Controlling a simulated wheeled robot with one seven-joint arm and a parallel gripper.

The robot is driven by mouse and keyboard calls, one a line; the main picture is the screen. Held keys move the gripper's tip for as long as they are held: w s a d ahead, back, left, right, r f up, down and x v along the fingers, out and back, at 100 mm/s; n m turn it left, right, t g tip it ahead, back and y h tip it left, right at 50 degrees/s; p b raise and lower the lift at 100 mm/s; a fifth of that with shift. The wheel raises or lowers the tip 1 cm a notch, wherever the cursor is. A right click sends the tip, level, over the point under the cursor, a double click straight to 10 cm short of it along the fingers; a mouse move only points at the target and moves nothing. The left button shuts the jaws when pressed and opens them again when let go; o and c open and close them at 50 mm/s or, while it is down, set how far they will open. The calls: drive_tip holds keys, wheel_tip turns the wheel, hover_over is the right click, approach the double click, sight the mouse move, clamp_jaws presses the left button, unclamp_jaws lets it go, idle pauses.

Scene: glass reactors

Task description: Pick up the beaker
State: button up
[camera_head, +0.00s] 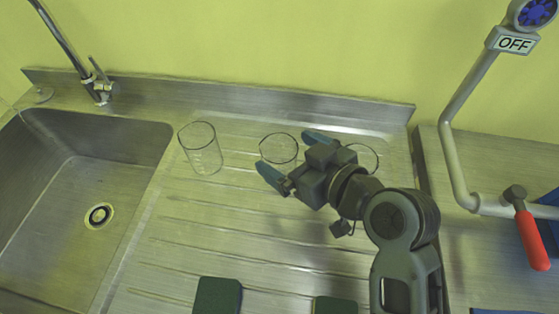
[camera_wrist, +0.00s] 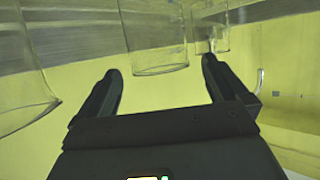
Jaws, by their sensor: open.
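Three clear glass beakers stand on the ribbed steel drainboard: a left one (camera_head: 201,160), a middle one (camera_head: 280,140) and a right one (camera_head: 368,150) partly hidden behind my wrist. My gripper (camera_head: 281,149) is open and empty, its blue-grey fingers pointing left at the middle beaker. The tips appear close to its two sides in the head view; I cannot tell whether they touch. In the wrist view, a glass beaker (camera_wrist: 155,40) shows ahead between the fingers (camera_wrist: 160,70). Another glass shape (camera_wrist: 20,85) is at the left and one more (camera_wrist: 210,30) at upper right.
A steel sink (camera_head: 60,180) with a tap (camera_head: 98,86) lies left. Two dark green pads (camera_head: 217,296) lie at the front edge. A raised steel backsplash (camera_head: 250,105) runs along the yellow wall. A pipe (camera_head: 452,150) with a red-handled valve (camera_head: 532,240) stands right. The drainboard's front-left is clear.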

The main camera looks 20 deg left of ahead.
sight(269, 141)
drive_tip(key=shift+b+x, duration=0.35)
drive_tip(key=shift+x, duration=1.5)
drive_tip(key=shift+r, duration=0.1)
drive_tip(key=shift+c, duration=0.5)
drive_tip(key=c, duration=1.2)
drive_tip(key=shift+c, duration=0.3)
drive_tip(key=shift+r, duration=0.15)
